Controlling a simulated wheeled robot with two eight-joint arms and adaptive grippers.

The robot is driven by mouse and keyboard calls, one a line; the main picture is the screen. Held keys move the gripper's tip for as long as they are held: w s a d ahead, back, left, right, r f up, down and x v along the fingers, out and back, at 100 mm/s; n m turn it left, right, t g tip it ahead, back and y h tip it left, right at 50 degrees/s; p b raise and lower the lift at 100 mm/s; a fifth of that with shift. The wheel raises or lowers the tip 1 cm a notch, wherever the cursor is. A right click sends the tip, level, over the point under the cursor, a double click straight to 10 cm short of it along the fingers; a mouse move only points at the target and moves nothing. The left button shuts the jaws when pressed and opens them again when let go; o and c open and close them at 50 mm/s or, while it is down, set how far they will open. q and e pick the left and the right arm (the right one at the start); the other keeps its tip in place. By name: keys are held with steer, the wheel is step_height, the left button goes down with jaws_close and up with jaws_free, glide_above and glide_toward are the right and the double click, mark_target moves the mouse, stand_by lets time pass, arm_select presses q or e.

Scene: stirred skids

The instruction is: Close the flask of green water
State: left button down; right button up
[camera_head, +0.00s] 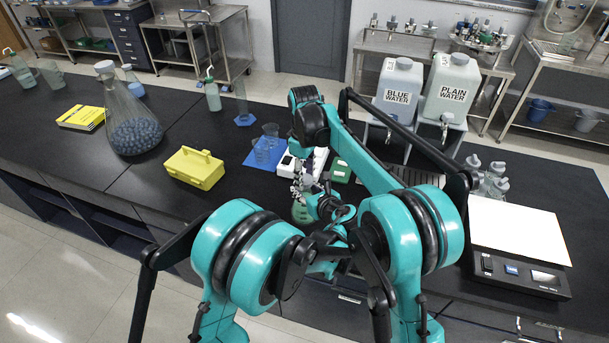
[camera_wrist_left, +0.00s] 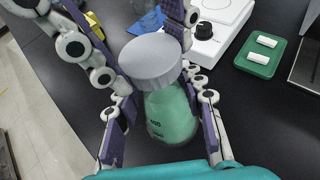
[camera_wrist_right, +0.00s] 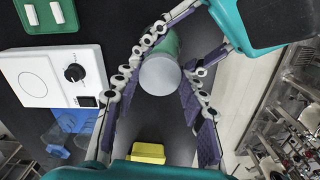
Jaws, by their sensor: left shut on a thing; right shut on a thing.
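The flask of green water (camera_wrist_left: 172,118) stands on the black bench; its green body also shows in the head view (camera_head: 301,214). A grey round cap (camera_wrist_left: 150,58) is over its mouth, also seen from above in the right wrist view (camera_wrist_right: 160,75). The cap hides the neck, so I cannot tell whether it is fully seated. My left gripper (camera_wrist_left: 160,105) is shut around the flask body. My right gripper (camera_wrist_right: 160,85) is shut on the cap, above the left one; in the head view it is the upper gripper (camera_head: 303,182).
A white hotplate stirrer (camera_wrist_right: 55,75) and a green tray (camera_wrist_left: 262,52) with white bars lie close by. A yellow case (camera_head: 194,167), a big round flask (camera_head: 133,125) and a balance (camera_head: 518,245) stand farther off. Beakers (camera_head: 265,147) sit on a blue mat.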

arm_select(q)
steer(key=shift+f, duration=0.1)
arm_select(e)
steer(key=m, duration=0.7)
steer(key=shift+f, duration=0.1)
steer(key=m, duration=0.4)
steer(key=shift+m, duration=0.4)
steer(key=m, duration=0.3)
steer(key=shift+m, duration=0.3)
steer(key=o, duration=1.3)
steer(key=shift+o, duration=0.2)
step_height(320, 180, up, 12)
